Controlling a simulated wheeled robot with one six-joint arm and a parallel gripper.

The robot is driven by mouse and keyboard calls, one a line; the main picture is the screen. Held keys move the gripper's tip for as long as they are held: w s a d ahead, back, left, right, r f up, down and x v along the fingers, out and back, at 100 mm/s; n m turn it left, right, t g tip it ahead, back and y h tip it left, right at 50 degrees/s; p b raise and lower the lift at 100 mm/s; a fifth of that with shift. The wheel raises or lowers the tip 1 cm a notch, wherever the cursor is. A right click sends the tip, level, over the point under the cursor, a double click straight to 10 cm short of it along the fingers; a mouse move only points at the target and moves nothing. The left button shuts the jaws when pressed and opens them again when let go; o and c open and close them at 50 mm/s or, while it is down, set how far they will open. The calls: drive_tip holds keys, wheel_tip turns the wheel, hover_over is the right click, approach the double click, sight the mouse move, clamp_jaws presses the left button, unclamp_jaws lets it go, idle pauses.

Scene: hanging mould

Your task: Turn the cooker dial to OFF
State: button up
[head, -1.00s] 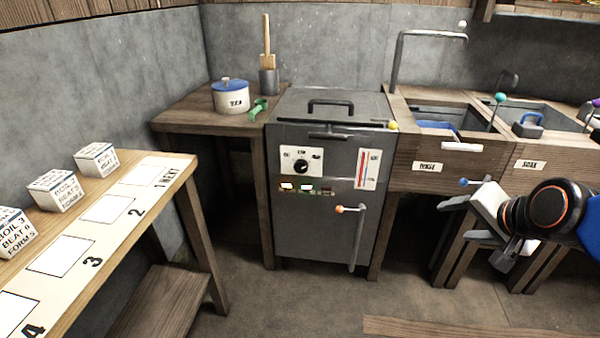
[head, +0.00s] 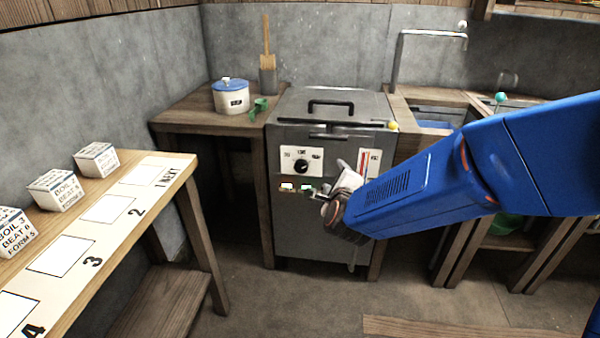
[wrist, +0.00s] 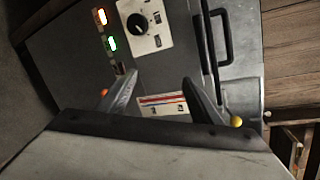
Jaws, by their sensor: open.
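The cooker (head: 285,225) is a grey metal box with a lid handle on top. Its black round dial (head: 301,166) sits on a white plate on the upper left of the front; the dial's lettering is too small to read. In the wrist view the dial (wrist: 138,25) lies beyond the fingertips, apart from them. My gripper (head: 330,190) is in front of the cooker, below and to the right of the dial. In the wrist view my gripper (wrist: 160,85) is open with its two fingers apart and nothing between them.
Small indicator lights (wrist: 111,43), orange and green, are lit beside the dial. A gauge with a red bar (head: 370,163) is right of the dial. A white pot with a blue lid (head: 231,98) stands on the left table. The card bench (head: 105,215) is at left; open floor lies before the cooker.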

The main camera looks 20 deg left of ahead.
drive_tip(key=s+a+f+m+t, duration=0.2)
drive_tip(key=s+a+f+m, duration=0.15)
drive_tip(key=a, duration=0.35)
drive_tip(key=m+t+h, duration=0.2)
drive_tip(key=m, duration=0.1)
approach(301, 169)
drive_tip(key=w, duration=0.2)
drive_tip(key=w+a, duration=0.1)
drive_tip(key=w, duration=0.5)
drive_tip(key=shift+w+a+r, duration=0.1)
drive_tip(key=shift+a+r, duration=0.15)
drive_tip(key=shift+a, duration=0.1)
drive_tip(key=c, duration=1.1)
drive_tip(key=shift+o, duration=0.2)
